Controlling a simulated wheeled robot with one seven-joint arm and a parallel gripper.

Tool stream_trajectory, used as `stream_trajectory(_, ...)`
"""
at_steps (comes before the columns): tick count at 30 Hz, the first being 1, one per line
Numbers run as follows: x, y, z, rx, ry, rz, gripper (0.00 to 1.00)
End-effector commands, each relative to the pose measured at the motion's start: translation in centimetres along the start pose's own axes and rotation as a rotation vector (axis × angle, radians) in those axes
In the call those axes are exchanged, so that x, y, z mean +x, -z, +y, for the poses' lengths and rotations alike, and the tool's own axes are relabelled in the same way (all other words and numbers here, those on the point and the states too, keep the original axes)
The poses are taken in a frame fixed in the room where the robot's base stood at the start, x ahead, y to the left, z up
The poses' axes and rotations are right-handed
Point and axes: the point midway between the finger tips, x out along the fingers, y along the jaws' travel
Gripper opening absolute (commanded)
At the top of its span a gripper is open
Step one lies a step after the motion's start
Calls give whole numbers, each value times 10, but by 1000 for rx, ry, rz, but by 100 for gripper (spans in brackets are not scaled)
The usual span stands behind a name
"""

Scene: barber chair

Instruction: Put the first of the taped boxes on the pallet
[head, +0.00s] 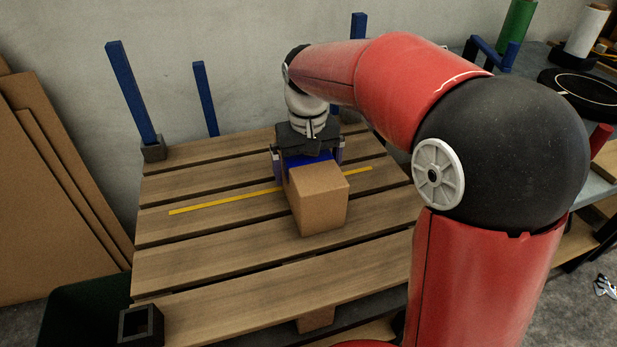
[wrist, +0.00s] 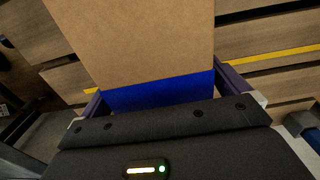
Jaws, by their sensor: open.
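A brown cardboard box (head: 320,195) with a blue band of tape stands on the wooden pallet (head: 220,225), right of its middle. In the wrist view the box (wrist: 140,40) fills the upper middle, and its blue tape (wrist: 160,92) lies close to the gripper body. My gripper (head: 308,165) is at the far end of the box. Its purple fingers stand on either side of the box in the wrist view (wrist: 160,95), open. The box's underside is hidden, but it appears to rest on the slats.
A yellow line (head: 205,207) crosses the pallet and passes behind the box. Blue posts (head: 133,95) stand at the pallet's back. Cardboard sheets (head: 50,200) lean on the wall at left. A bench (head: 535,70) with rolls stands at right. The left slats are clear.

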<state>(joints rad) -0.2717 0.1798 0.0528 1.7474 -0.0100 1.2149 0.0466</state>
Motion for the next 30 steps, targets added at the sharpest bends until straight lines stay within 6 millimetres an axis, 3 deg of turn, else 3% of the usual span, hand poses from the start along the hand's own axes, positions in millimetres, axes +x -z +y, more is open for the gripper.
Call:
stream_trajectory(8, 4, 0, 0, 0, 0, 0, 100)
stream_trajectory(27, 4, 0, 0, 0, 0, 1, 18)
stream_trajectory(30, 0, 1, 0, 0, 0, 8, 13)
